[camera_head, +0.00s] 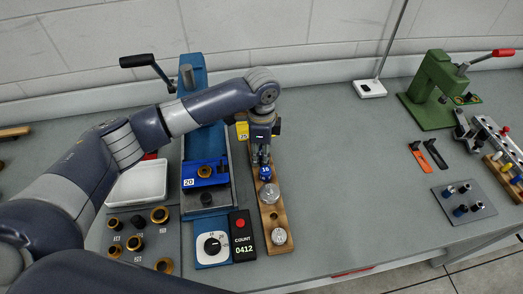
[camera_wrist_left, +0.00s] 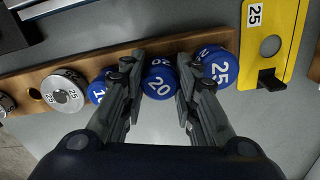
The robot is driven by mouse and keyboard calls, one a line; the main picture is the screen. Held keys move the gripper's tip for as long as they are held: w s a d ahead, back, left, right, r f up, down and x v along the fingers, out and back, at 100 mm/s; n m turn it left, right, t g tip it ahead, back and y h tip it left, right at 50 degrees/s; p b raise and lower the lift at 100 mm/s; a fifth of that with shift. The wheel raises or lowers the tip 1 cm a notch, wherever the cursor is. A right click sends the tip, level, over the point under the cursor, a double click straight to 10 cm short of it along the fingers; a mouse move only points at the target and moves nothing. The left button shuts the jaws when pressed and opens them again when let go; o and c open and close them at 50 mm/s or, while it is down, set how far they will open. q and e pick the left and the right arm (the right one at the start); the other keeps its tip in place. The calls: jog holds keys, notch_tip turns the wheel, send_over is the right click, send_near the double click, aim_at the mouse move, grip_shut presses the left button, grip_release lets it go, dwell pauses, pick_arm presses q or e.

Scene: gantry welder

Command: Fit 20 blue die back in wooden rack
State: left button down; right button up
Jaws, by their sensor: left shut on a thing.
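The 20 blue die (camera_wrist_left: 159,83) stands between the fingers of my left gripper (camera_wrist_left: 160,90), which is shut on it. The die is over or in the wooden rack (camera_head: 272,217); I cannot tell how deep it sits. In the head view my left gripper (camera_head: 263,158) points down at the rack's far part and mostly hides this die. A 25 blue die (camera_wrist_left: 216,66) sits close on its right in the wrist view. Another blue die (camera_wrist_left: 98,90), partly hidden by a finger, sits on its left. My right gripper is not in view.
Metal dies (camera_head: 270,193) sit in the rack's near part. A blue press (camera_head: 195,90) with a block marked 20 stands left of the rack. A yellow gauge marked 25 (camera_wrist_left: 270,45) lies close by. A counter (camera_head: 241,235) is at the near left.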

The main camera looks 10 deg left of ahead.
pick_arm(q)
jog(key=shift+f, duration=0.1)
jog(key=c, duration=1.2)
grip_release()
jog(key=shift+s, duration=0.1)
jog(key=shift+o, duration=0.2)
notch_tip(320, 180, up, 12)
